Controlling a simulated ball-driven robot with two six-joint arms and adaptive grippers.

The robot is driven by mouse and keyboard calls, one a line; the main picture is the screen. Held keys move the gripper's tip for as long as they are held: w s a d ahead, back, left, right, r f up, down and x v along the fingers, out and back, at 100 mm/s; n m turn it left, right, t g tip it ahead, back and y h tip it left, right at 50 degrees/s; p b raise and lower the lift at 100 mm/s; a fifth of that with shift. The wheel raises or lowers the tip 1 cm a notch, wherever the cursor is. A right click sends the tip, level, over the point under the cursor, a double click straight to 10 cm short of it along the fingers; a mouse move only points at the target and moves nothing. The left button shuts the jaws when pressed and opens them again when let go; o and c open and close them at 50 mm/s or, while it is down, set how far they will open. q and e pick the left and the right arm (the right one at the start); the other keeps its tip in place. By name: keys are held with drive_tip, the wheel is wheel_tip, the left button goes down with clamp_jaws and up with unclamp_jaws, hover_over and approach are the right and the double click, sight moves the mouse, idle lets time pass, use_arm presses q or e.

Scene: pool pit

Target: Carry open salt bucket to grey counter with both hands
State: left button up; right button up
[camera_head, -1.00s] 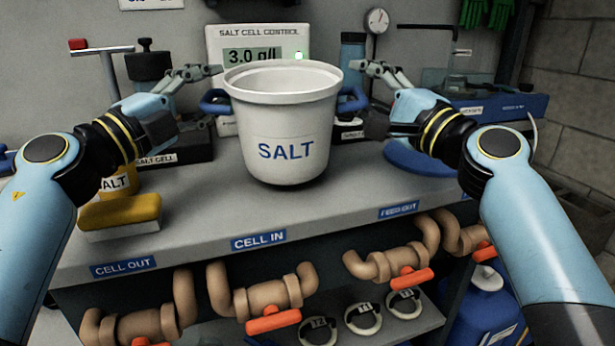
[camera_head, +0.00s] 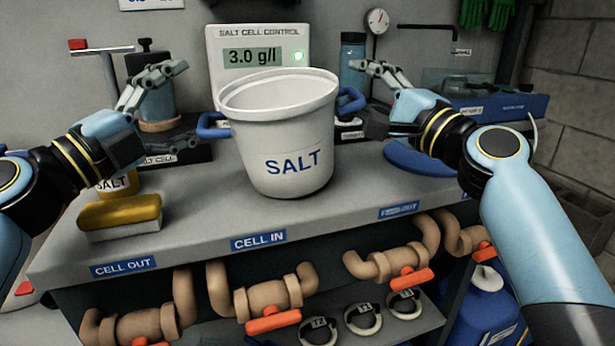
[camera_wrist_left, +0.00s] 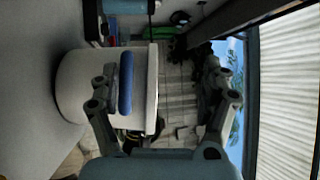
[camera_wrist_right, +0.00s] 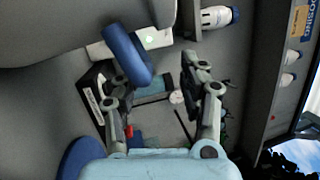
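The open white salt bucket (camera_head: 290,135), with blue SALT lettering, is at the middle of the grey counter (camera_head: 350,215). It leans slightly, its rim higher on the right; I cannot tell if its whole base touches. Its left blue handle (camera_head: 213,126) shows beside one finger in the left wrist view (camera_wrist_left: 126,82). My left gripper (camera_head: 172,108) is open, left of that handle and apart from it in the head view. My right gripper (camera_head: 372,98) is open near the right blue handle (camera_head: 350,98), which appears just beyond its fingers in the right wrist view (camera_wrist_right: 128,55).
A yellow sponge block (camera_head: 120,215) lies at the counter's front left. The salt cell control display (camera_head: 258,57) stands behind the bucket. A blue disc (camera_head: 418,160) lies right of it. Pipes with orange valves (camera_head: 272,320) run below the counter edge.

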use_arm(q)
drive_tip(key=v, duration=0.7)
drive_tip(key=shift+s, duration=0.1)
use_arm(e)
drive_tip(key=shift+r, duration=0.1)
drive_tip(key=o, duration=0.9)
drive_tip(key=shift+c, duration=0.2)
drive_tip(key=v, duration=1.2)
